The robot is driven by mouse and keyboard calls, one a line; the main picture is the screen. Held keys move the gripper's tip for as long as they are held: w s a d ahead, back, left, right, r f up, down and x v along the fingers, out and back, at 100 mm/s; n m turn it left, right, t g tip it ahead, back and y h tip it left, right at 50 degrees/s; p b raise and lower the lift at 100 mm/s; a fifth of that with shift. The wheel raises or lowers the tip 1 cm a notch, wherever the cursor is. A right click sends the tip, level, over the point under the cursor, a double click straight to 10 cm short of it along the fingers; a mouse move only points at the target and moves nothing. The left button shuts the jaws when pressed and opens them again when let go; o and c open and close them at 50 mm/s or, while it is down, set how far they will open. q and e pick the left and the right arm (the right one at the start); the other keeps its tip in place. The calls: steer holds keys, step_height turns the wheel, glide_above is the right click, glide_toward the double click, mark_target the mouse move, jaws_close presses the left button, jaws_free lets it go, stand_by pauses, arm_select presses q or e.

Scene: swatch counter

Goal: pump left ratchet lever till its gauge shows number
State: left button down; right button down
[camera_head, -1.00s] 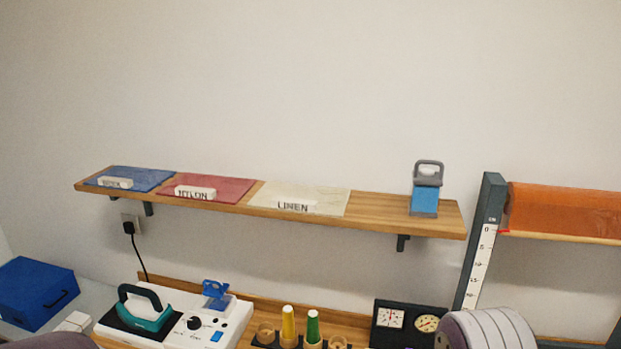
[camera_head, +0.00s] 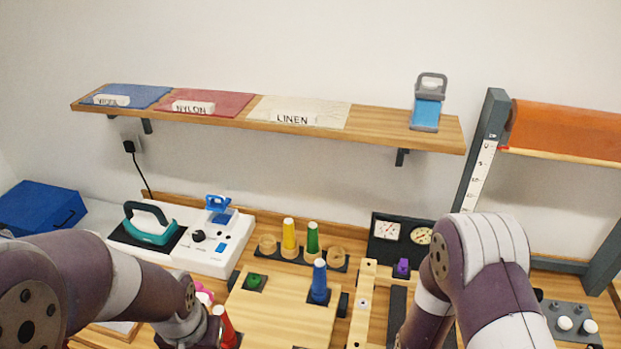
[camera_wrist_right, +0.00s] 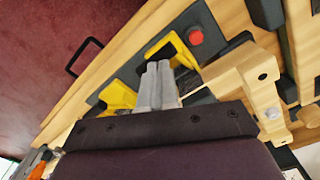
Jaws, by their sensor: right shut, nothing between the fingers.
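I cannot make out the ratchet levers in the head view; my right arm covers much of the bench below the gauges. In the right wrist view my right gripper (camera_wrist_right: 155,70) is shut and empty, its fingertips between yellow parts (camera_wrist_right: 117,96) on a dark plate, near a red button (camera_wrist_right: 196,36). Whether they touch is unclear. My left gripper is out of view below my left arm.
A light wooden block (camera_wrist_right: 243,80) stands close to the right of my right gripper. A blue cone (camera_head: 320,281) stands on a wooden board, with yellow and green cones behind. A shelf (camera_head: 380,122) runs along the wall.

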step_height(320, 180, up, 6)
steer(key=p, duration=0.6)
steer(key=shift+s+r, duration=0.1)
steer(key=shift+r, duration=0.05)
step_height(320, 180, up, 6)
steer(key=n+t+b, duration=0.1)
steer(key=n+b, duration=0.8)
steer(key=b, duration=0.3)
steer(key=shift+d, duration=0.15)
